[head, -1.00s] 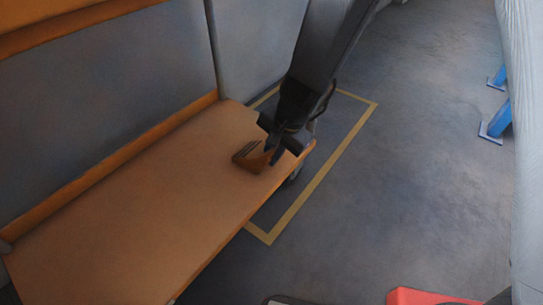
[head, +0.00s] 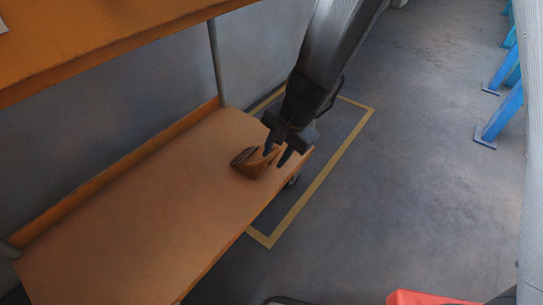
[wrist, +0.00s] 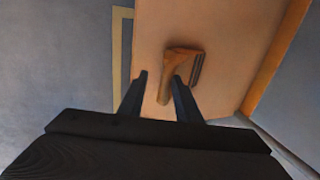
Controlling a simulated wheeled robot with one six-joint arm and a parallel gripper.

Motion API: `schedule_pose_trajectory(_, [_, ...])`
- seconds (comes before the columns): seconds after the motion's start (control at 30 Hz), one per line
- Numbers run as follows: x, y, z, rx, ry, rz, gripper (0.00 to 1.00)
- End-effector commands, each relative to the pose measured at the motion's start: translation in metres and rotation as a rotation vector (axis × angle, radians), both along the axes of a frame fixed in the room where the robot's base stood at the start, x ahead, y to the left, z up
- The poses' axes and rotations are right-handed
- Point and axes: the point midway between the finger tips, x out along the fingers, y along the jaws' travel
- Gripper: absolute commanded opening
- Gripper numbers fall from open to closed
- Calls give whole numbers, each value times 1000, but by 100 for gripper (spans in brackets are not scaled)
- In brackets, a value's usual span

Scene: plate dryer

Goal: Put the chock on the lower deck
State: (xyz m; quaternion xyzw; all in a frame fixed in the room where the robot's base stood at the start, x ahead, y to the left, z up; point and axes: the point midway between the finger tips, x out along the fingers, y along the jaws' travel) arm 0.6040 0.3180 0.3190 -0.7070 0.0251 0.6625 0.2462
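The chock (head: 254,163) is a brown-orange wedge with a dark ribbed side. It rests on the lower deck (head: 150,215), a flat orange-brown shelf, near its far right end. My gripper (head: 275,158) is just to the right of the chock, pointing down, with its fingers spread. In the wrist view, the chock (wrist: 182,58) lies on the deck (wrist: 225,40) just ahead of the fingertips. Its narrow part reaches between the two open fingers of my gripper (wrist: 160,76), with gaps visible on both sides.
An upper orange deck (head: 100,45) overhangs at the top left, with a grey post (head: 214,65) below it. A yellow floor outline (head: 320,185) runs past the deck's end. Blue stands (head: 500,115) are at the right and a red object (head: 425,298) is at the bottom. The floor between is clear.

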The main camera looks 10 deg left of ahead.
Motion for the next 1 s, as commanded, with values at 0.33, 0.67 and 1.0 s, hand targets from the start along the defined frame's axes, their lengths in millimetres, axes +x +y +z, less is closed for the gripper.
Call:
schedule_pose_trajectory(0.33, [-8, -17, 55, -1, 1, -2, 31])
schedule_pose_trajectory(0.67, [-15, -21, 79, 2, -1, 24, 31])
schedule_pose_trajectory(1.0, [-113, -22, 171, -29, -47, 475, 31])
